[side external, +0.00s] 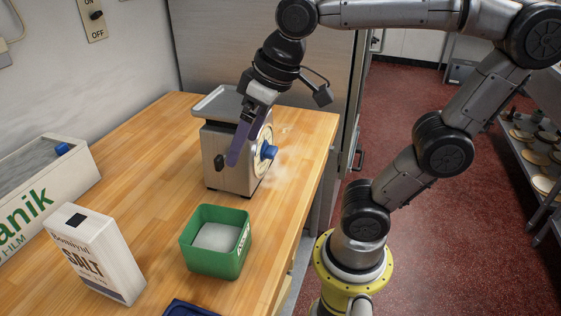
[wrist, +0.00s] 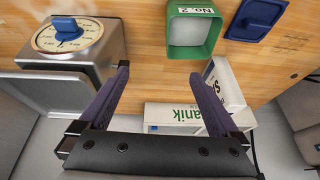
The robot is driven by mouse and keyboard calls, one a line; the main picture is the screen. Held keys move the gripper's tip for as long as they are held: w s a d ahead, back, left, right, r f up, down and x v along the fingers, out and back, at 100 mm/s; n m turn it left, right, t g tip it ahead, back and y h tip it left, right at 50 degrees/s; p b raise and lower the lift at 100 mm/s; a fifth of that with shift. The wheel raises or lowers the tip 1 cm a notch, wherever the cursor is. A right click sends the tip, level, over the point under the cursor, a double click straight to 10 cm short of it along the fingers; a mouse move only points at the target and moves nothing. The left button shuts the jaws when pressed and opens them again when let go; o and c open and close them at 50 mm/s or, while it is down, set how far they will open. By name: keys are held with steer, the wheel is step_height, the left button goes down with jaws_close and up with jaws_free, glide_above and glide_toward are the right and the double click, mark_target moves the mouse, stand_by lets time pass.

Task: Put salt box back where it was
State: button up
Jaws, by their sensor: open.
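The salt box (side external: 95,255), white with dark lettering and a black patch on top, stands upright at the front left of the wooden counter in the side view. In the wrist view, part of the salt box (wrist: 228,84) shows beyond the right finger, which partly hides it. My gripper (side external: 240,148) is above and in front of the metal scale, well away from the salt box. In the wrist view, my gripper (wrist: 158,70) has its two purple fingers spread wide with nothing between them.
The metal scale (side external: 222,170) with a blue knob stands at the back. A green tub (side external: 207,260) with white contents is right of the salt box. A long film box (side external: 45,200) lies along the wall. A blue item (side external: 190,309) is at the front edge. Bare counter lies between.

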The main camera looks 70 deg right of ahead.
steer(key=s+d+f+t, duration=0.1)
steer(key=s+d+f, duration=0.1)
steer(key=s+f, duration=0.3)
steer(key=shift+s+d+f, duration=0.25)
steer(key=shift+s+f, duration=0.05)
steer(key=shift+f, duration=0.05)
